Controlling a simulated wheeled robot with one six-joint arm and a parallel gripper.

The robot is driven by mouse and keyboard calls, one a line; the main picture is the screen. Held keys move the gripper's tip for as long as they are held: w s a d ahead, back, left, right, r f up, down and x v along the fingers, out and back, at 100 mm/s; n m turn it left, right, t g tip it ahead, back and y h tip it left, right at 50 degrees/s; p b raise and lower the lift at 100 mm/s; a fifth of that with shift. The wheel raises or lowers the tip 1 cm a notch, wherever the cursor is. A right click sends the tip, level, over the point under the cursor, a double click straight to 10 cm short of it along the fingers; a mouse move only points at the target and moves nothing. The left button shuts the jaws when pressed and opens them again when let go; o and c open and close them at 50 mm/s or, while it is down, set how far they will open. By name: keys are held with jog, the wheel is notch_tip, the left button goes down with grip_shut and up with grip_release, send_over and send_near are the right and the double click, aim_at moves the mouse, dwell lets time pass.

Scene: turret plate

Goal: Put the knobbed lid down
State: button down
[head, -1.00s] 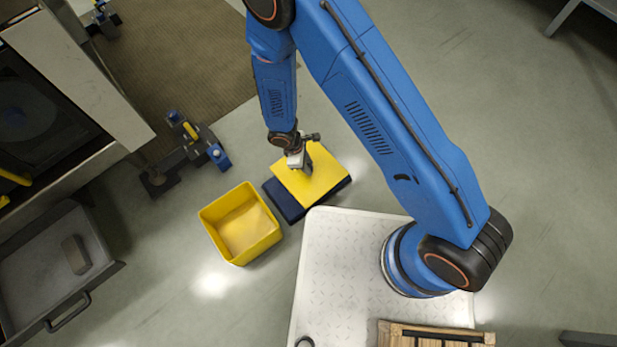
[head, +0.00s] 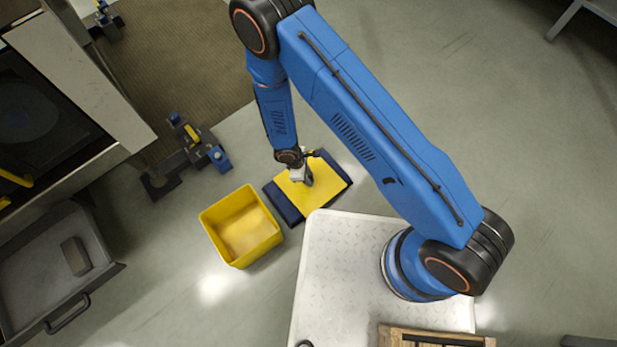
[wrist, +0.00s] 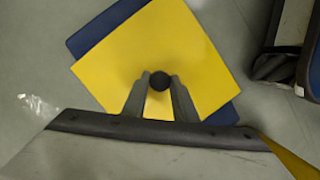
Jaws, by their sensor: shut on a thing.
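The knobbed lid is a flat yellow square (head: 322,188) with a small dark knob (wrist: 160,82) at its middle. My gripper (head: 304,180) points down from above and is shut on the knob; the wrist view shows a finger on either side of it. The lid is over a dark blue square (head: 284,207), turned a little against it, with blue showing along its edges. The blue square also shows past the lid in the wrist view (wrist: 88,38). I cannot tell whether the lid touches it.
An open, empty yellow bin (head: 212,243) stands just left of the blue square. A dark bracket-like fixture with blue parts (head: 190,155) lies farther left. A grey tray with a handle (head: 105,275) is at lower left.

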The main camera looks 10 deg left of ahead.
jog(key=c, duration=1.4)
grip_release()
jog(key=shift+f, duration=0.1)
jog(key=shift+c, duration=0.2)
jog(key=v, duration=1.2)
